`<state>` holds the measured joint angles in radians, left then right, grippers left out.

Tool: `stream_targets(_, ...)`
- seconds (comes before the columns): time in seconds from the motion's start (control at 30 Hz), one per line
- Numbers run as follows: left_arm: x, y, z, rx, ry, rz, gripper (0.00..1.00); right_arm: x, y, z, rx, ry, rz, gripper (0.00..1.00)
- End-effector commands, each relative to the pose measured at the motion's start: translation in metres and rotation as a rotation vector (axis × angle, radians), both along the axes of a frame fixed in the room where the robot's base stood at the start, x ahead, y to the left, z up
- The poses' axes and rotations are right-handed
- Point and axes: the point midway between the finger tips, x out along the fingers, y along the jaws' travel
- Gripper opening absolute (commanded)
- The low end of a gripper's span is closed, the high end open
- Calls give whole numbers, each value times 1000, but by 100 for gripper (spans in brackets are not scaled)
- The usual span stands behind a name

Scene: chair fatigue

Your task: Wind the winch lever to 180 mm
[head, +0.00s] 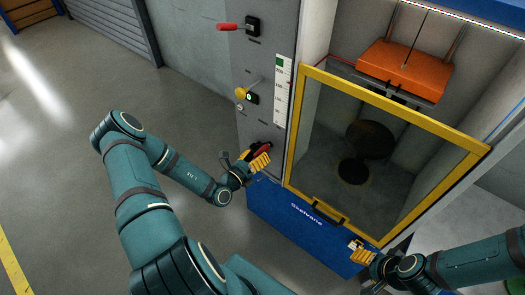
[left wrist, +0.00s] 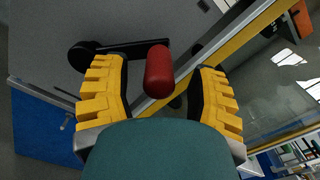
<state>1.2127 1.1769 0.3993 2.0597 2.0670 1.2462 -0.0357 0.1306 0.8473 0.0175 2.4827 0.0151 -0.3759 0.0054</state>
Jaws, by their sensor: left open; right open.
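The winch lever is a black crank arm (left wrist: 120,47) with a red grip (left wrist: 158,70), low on the grey column in the head view (head: 263,147). My left gripper (head: 259,161) is at the lever. In the left wrist view its open yellow-padded fingers (left wrist: 160,92) stand either side of the red grip, with gaps visible. A white height scale (head: 282,90) with a green patch at its top is on the column; its numbers are too small to read. An orange block (head: 405,70) hangs on a cable at the upper right. My right gripper (head: 361,251) is open near the door's lower right corner.
A yellow-framed clear door (head: 390,106) closes the front of the test bay, with a dark stool (head: 371,138) behind it. Another red-handled lever (head: 228,27) and a yellow knob (head: 241,93) sit higher on the column. The floor at left is clear.

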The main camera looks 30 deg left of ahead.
Motion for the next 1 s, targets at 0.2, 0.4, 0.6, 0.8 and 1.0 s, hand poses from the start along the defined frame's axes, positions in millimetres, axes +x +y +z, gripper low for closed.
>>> stream_targets(0.2, -47, 4, -1, -1, 2, 2, 58, 0, 0, 0, 0, 0, 0, 58)
stream_targets(0.4, -76, 6, 0, -1, 1, 0, 58, 0, 0, 0, 0, 0, 0, 58)
stream_targets(0.6, -86, 7, 0, -1, -1, 1, 58, 0, 0, 0, 0, 0, 0, 58)
stream_targets(0.8, -87, 7, 0, -1, -1, 0, 58, 0, 0, 0, 0, 0, 0, 58)
stream_targets(1.0, -87, 7, 0, -1, 0, -1, 58, 0, 0, 0, 0, 0, 0, 58)
